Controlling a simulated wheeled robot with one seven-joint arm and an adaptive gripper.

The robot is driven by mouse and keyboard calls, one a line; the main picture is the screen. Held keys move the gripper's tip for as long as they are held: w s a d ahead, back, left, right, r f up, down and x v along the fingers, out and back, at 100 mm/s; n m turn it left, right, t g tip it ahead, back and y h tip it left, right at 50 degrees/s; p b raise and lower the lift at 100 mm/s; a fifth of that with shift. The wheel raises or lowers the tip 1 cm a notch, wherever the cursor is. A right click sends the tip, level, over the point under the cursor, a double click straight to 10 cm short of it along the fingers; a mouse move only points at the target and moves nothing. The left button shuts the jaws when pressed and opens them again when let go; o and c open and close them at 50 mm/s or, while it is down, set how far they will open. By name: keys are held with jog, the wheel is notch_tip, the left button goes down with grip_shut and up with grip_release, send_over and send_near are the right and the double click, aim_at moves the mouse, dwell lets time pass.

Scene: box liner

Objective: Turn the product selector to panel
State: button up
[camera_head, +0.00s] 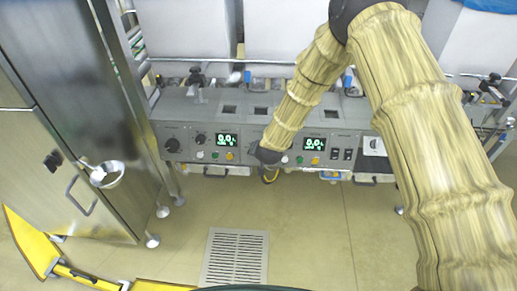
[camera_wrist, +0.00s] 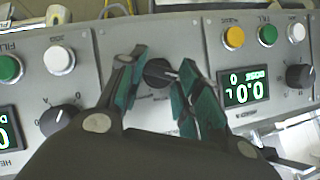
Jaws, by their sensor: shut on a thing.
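A black rotary knob (camera_wrist: 158,72) sits on the grey panel face in the wrist view, taken here as the product selector; its label is not readable. My gripper (camera_wrist: 160,80) has its green-padded fingers on either side of this knob and is shut on it. In the head view my gripper (camera_head: 268,156) is at the front of the long grey control panel (camera_head: 255,112), between the two lit displays. The arm and gripper hide the knob there, and its pointer setting cannot be told.
Another black knob (camera_wrist: 300,75) and a lit display (camera_wrist: 245,88) are right of my gripper in the wrist view. A further knob (camera_wrist: 57,118) and a green button (camera_wrist: 10,69) are at left.

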jog(key=shift+s+a+f+n+h+p, duration=0.15)
jog(key=shift+n+h+p, duration=0.15)
jog(key=shift+n+p, duration=0.2)
dwell(0.4)
jog(key=o, duration=1)
jog(key=v, duration=1.2)
